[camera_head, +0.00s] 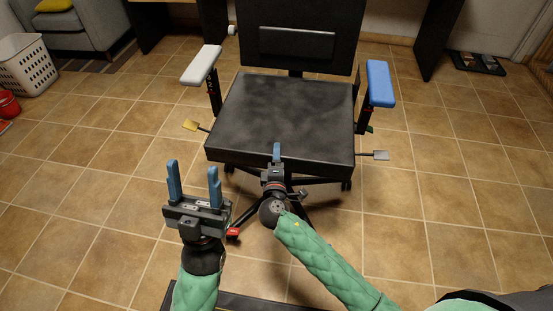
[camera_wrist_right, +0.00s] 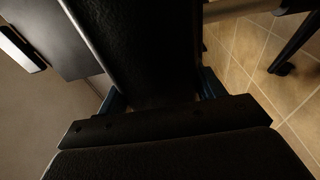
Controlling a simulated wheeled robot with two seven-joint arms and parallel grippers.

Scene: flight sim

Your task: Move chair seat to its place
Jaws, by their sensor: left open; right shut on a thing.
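The chair seat (camera_head: 285,112) is a dark, square cushion in the middle of the head view, in front of the chair's backrest (camera_head: 297,42). My right gripper (camera_head: 277,158) is at the middle of the seat's front edge, shut on it. One blue finger shows against the front edge; the other is hidden. In the right wrist view, the dark seat (camera_wrist_right: 140,50) runs between the blue fingers. My left gripper (camera_head: 193,184) is open and empty, with two upright blue fingers, left of the seat's front corner and apart from it.
A white armrest (camera_head: 201,65) is at the seat's left and a blue armrest (camera_head: 380,84) at its right. A yellow lever (camera_head: 190,125) and a grey lever (camera_head: 381,155) stick out sideways. Desk legs stand behind. A white basket (camera_head: 26,65) is far left.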

